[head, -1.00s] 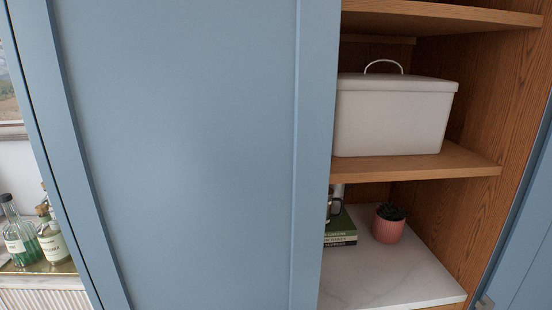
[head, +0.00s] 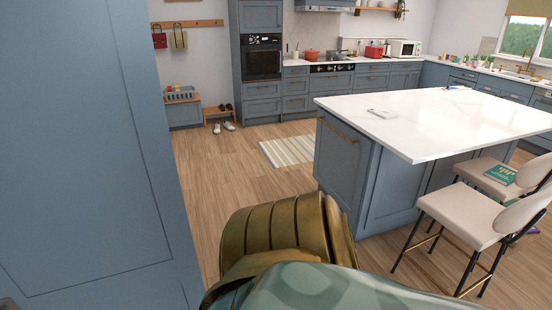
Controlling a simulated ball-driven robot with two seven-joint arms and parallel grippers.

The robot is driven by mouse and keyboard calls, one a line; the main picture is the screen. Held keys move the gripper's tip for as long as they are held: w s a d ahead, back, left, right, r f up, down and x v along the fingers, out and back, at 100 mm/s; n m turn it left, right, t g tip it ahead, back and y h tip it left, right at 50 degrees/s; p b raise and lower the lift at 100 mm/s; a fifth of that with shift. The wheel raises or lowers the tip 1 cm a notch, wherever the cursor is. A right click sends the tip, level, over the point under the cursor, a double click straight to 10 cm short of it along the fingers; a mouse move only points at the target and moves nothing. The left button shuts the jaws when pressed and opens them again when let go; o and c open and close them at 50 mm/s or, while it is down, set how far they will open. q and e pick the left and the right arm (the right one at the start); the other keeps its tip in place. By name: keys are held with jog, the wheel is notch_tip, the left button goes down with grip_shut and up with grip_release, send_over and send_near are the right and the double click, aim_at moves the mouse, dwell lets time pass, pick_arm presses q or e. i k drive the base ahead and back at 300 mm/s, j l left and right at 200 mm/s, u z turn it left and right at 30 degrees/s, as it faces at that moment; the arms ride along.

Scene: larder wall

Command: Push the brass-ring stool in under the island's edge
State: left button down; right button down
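Two stools with cream seats and dark legs stand at the right side of the white-topped island (head: 440,125). The nearer stool (head: 460,216) stands out from the island's long side, and brass-coloured bars show low between its legs. The farther stool (head: 488,178) has a teal book (head: 501,175) on its seat. I cannot tell from this distance whether only one stool has a brass ring. Neither of my grippers is in view.
A tall blue cabinet panel (head: 80,150) fills the left side close by. Wooden floor (head: 215,170) lies open between it and the island, with a striped rug (head: 288,150) beyond. An oven (head: 262,58) and counters line the back wall.

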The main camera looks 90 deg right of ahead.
aim_at(474, 218)
jog(key=z, duration=4.35)
jog(key=i+z, duration=0.25)
jog(key=i, duration=2.6)
